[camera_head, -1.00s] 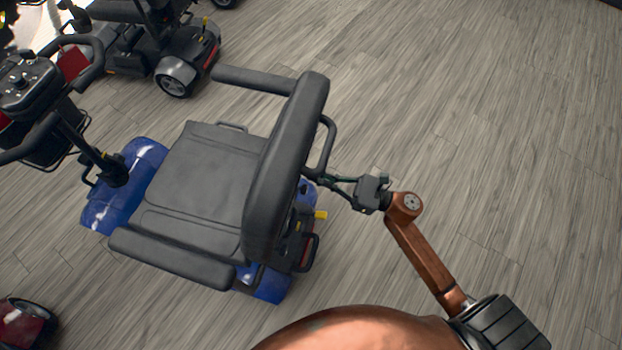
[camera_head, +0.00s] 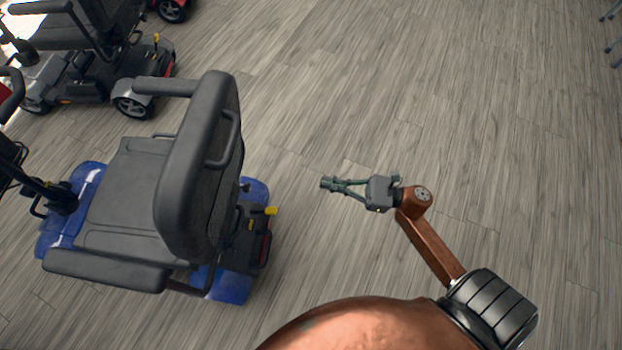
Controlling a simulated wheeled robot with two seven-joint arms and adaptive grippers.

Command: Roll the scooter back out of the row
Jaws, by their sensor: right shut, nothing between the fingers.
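A blue scooter (camera_head: 232,287) with a dark grey seat (camera_head: 128,190) stands on the left, its backrest (camera_head: 203,165) toward me. A handle loop (camera_head: 226,140) is on the back of the backrest. A yellow lever (camera_head: 264,211) sticks out at its rear. My right gripper (camera_head: 328,184) is shut and empty, to the right of the backrest and apart from it, with bare floor between. The scooter's front and handlebar are partly cut off by the left edge. My left gripper is not in view.
A grey scooter (camera_head: 135,98) stands beyond the blue one at the upper left, with a red one (camera_head: 172,8) behind it. Thin dark legs (camera_head: 611,35) show at the top right edge. The wood floor (camera_head: 450,110) in the middle and right is clear.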

